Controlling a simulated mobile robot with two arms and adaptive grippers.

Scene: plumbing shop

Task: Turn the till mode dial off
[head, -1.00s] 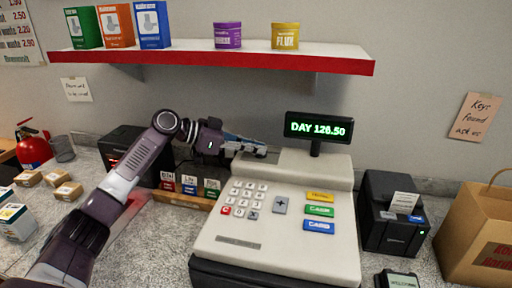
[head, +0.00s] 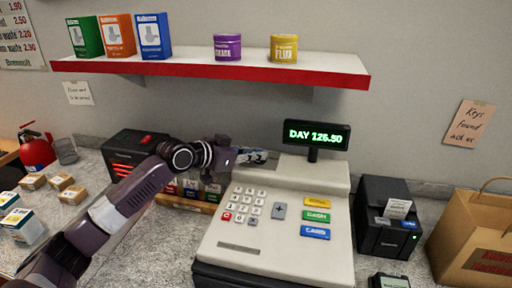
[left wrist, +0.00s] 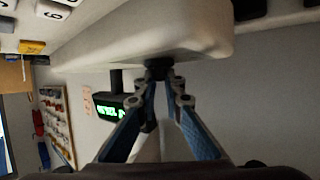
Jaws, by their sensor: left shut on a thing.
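The till (head: 285,215) is a cream cash register on the counter, with a keypad and coloured keys on its sloping front. Its pole display (head: 316,133) is lit green and starts with DAY; it also shows in the left wrist view (left wrist: 110,114). My left gripper (head: 262,157) is at the till's upper left side. In the left wrist view my blue fingers (left wrist: 159,78) close on a small dark dial (left wrist: 157,66) at the till's pale housing. In the head view the dial is hidden at the gripper, and its setting cannot be read. My right gripper is not in view.
A black receipt printer (head: 386,220) and a paper bag (head: 477,245) stand right of the till. A dark box (head: 134,150) and several small cartons stand left, near my arm. A red-edged shelf (head: 215,72) hangs above.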

